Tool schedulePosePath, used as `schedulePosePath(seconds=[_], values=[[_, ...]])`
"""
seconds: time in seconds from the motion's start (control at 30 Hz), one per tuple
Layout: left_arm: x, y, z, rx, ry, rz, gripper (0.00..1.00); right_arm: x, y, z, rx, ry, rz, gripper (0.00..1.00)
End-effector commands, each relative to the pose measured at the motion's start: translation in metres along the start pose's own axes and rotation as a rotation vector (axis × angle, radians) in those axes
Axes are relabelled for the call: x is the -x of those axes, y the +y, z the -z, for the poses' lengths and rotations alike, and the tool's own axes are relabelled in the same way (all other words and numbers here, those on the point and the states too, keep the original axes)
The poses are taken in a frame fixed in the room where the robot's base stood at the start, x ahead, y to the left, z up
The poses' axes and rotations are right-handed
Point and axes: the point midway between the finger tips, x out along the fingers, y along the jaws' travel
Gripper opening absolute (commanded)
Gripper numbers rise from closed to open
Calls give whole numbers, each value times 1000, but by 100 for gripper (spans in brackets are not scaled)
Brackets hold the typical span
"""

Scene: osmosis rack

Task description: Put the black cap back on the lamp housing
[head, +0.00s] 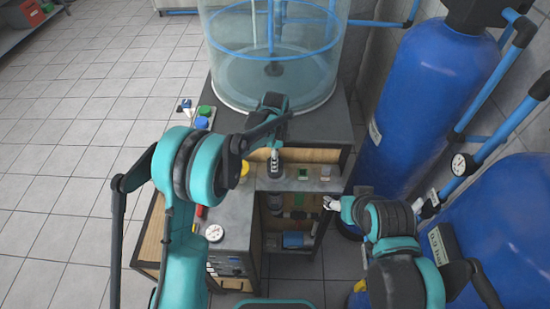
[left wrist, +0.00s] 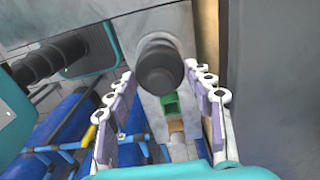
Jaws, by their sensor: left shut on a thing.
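The black cap (left wrist: 160,70) is a dark round piece in the left wrist view. It sits between the two pale fingers of my left gripper (left wrist: 160,84), which is shut on it. A pale grey rounded part (left wrist: 157,40) shows just behind the cap; I cannot tell whether it is the lamp housing or whether the cap touches it. In the head view, a small dark upright piece with a pale top (head: 274,164) stands in the bench recess. My left fingers are not clear there. My right gripper (head: 332,203) is beside the bench's right side, its opening unclear.
A clear tank (head: 270,75) stands on the grey bench behind. Blue cylinders (head: 430,90) and pipes fill the right. A green block (left wrist: 171,105) is close by the cap. A white gauge (head: 214,233) lies on the lower bench top. The tiled floor at left is clear.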

Motion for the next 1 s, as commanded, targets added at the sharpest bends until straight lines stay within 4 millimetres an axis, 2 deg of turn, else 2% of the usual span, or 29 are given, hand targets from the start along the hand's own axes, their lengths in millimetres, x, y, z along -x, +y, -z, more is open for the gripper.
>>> schedulePosePath(seconds=[0.17,0.2,0.27,0.5,0.57,0.67,1.0], values=[[1,0,0,0,0,0,24,0,0,0,0,0,0,68],[1,0,0,0,0,0,60,0,0,0,0,0,0,68],[1,0,0,0,0,0,76,0,0,0,0,0,0,68],[0,0,0,0,0,0,76,0,0,0,0,0,0,68],[0,0,0,0,0,0,92,0,0,0,0,0,0,68],[1,0,0,0,0,0,99,0,0,0,0,0,0,68],[1,0,0,0,0,1,100,0,0,0,0,0,0,68]])
